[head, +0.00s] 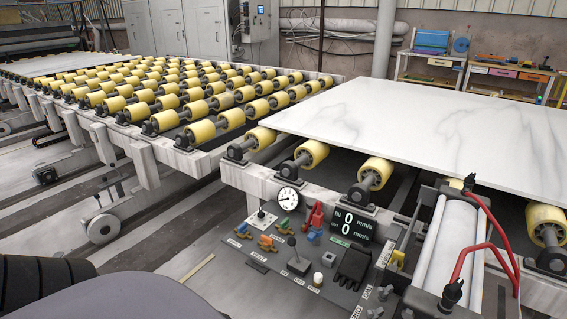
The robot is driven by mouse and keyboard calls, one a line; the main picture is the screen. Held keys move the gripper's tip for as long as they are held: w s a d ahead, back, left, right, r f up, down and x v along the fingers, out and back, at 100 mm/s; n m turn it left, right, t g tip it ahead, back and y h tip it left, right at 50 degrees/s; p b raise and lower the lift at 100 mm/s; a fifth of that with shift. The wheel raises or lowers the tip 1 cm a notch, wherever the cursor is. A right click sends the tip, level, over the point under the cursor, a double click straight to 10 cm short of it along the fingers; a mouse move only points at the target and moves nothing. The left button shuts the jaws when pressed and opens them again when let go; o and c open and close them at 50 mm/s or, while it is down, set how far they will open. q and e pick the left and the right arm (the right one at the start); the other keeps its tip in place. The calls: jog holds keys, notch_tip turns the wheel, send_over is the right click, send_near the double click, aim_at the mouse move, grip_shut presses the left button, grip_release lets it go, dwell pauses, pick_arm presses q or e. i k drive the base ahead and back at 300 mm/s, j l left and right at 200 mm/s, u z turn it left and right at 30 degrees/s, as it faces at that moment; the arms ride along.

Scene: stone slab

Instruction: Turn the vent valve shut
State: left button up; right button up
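The sloped control panel (272,258) stands at the front centre in the head view. Neither of my grippers is in view.
A black lever (293,250), a black glove-like object (352,266), red and blue parts (315,218) and a display reading zeros (352,223) crowd the panel. A white slab (430,130) rests on the yellow rollers behind. A red hose (497,240) loops at right.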

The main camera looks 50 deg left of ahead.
aim_at(268, 242)
jog(key=u, duration=1.65)
jog(key=i+j+z, duration=0.15)
jog(key=z, duration=0.75)
jog(key=i+j+z, duration=0.1)
jog(key=j+z, duration=0.2)
jog(key=i+j+z, duration=0.1)
jog(key=j+z, duration=0.15)
jog(key=i+j+z, duration=0.1)
jog(key=j+z, duration=0.15)
jog(key=j, duration=0.6)
jog(key=i+j, duration=0.1)
jog(key=j, duration=0.95)
